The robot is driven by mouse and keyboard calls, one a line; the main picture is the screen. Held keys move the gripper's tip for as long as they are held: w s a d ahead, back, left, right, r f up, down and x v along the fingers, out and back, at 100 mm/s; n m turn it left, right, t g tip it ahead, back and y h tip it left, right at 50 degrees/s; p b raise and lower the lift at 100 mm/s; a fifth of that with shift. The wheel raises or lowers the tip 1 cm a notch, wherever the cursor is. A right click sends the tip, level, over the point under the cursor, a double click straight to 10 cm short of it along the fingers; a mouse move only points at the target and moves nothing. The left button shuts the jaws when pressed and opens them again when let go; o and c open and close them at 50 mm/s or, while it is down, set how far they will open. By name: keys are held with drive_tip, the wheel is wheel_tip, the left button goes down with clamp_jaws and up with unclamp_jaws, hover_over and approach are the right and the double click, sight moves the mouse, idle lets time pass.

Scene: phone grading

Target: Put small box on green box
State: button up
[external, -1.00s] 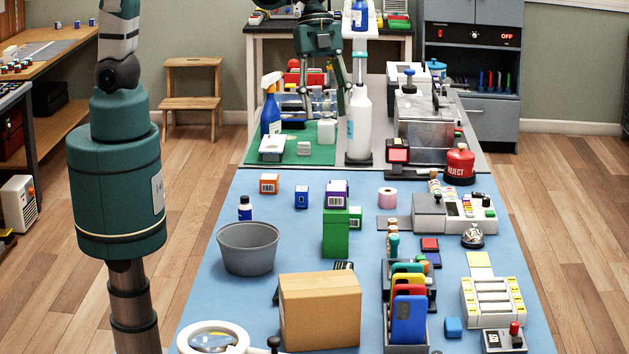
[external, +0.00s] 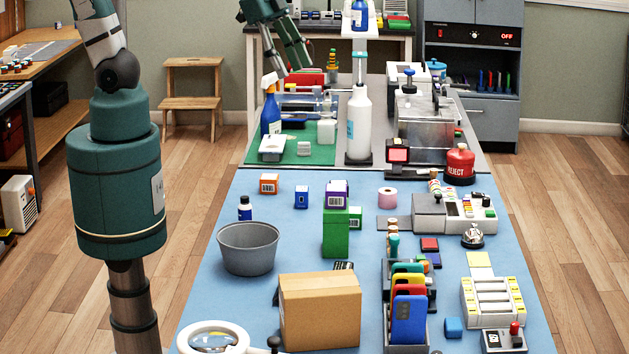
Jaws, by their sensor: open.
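A tall green box (external: 336,236) stands on the blue mat near the middle. A small purple box (external: 337,195) with a white label sits on top of it. A small green box (external: 355,217) stands beside it on the right. A small orange box (external: 269,184) and a small blue box (external: 301,197) stand apart on the mat to the left. Which of these the task calls the small box I cannot tell. My gripper (external: 291,72) is open and empty, high above the far end of the table, well away from the boxes.
A grey bucket (external: 249,248) and a brown carton (external: 319,310) stand in front of the boxes. A blue spray bottle (external: 271,110) and a white bottle (external: 360,125) rise near my gripper. A phone rack (external: 407,338) stands at front right.

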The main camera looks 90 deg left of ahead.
drive_tip(key=s+a+r+n+t+y, duration=0.1)
drive_tip(key=s+a+n+t, duration=0.1)
drive_tip(key=s+a+n, duration=0.4)
drive_tip(key=shift+s+a+r+t+y, duration=0.3)
drive_tip(key=shift+s+a+r+y, duration=0.15)
drive_tip(key=shift+s, duration=0.85)
